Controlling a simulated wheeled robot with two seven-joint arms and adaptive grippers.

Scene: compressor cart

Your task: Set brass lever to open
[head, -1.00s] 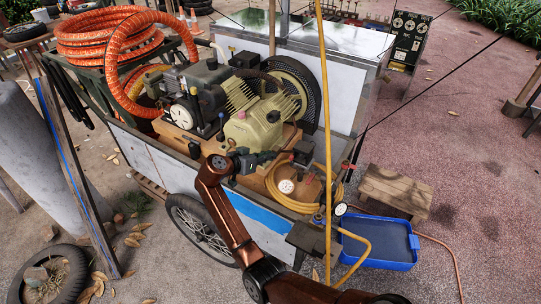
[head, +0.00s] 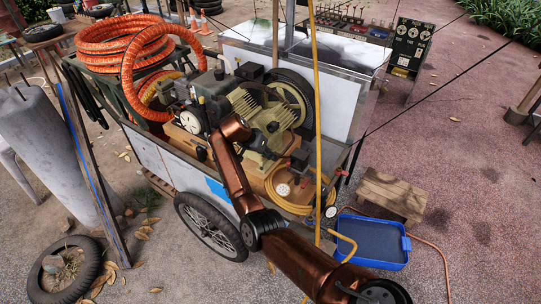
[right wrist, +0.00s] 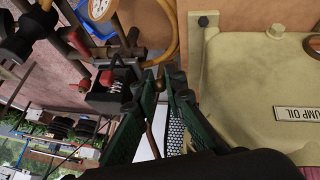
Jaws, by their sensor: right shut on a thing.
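My right arm reaches over the cart, its wrist beside the cream pump (head: 268,118) in the head view. In the right wrist view, the green-sided fingers of my right gripper (right wrist: 164,84) are close together around a thin brownish bar, which looks like the brass lever (right wrist: 160,72). Most of the bar is hidden between the fingers, so I cannot tell its setting. The pump body (right wrist: 260,85), marked "PUMP OIL", lies just right of the fingers. My left gripper is out of view.
A black box with a red knob (right wrist: 112,92) and a round gauge (right wrist: 100,8) are left of the fingers. A coiled yellow hose (head: 283,205) lies on the cart's front right. A blue tray (head: 405,262) and a wooden stool (head: 392,190) stand on the ground right of the cart.

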